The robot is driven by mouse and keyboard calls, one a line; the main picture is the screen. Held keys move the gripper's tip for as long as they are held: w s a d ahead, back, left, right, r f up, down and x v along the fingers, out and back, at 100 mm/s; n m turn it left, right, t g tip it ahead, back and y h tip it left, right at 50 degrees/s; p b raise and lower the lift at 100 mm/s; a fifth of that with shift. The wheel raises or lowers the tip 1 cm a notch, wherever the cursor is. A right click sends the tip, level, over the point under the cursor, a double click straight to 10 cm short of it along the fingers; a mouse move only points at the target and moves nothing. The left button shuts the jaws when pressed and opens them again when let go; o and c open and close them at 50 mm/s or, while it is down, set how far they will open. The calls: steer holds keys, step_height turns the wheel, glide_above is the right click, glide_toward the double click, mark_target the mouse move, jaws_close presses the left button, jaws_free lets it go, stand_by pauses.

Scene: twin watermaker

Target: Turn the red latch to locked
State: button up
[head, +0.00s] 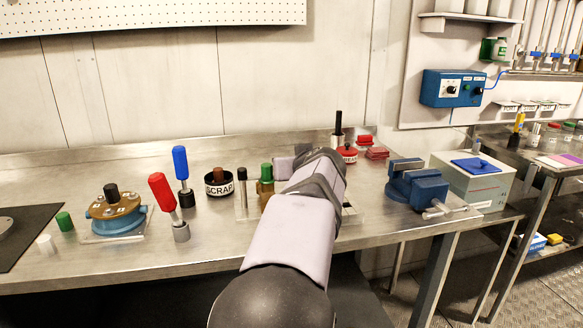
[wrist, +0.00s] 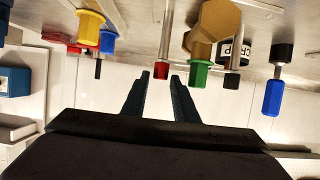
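A small red tip (wrist: 161,71) on a grey metal bar shows at the centre of the wrist view; it looks like the red latch. My arm hides it in the head view, so its turned position cannot be told. My gripper (wrist: 159,77) is open, its two dark fingers apart with the red tip lined up between their ends. Whether the fingers touch it cannot be told. In the head view my forearm covers the fingertips.
A green-knobbed brass valve (wrist: 199,72) stands close beside the latch, with a yellow knob (wrist: 90,27) on the other side. Red-handled (head: 162,192) and blue-handled (head: 181,163) tools stand left of my arm. A blue vise (head: 417,187) is to the right.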

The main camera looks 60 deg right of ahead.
steer(key=v, duration=0.4)
stand_by(0.4)
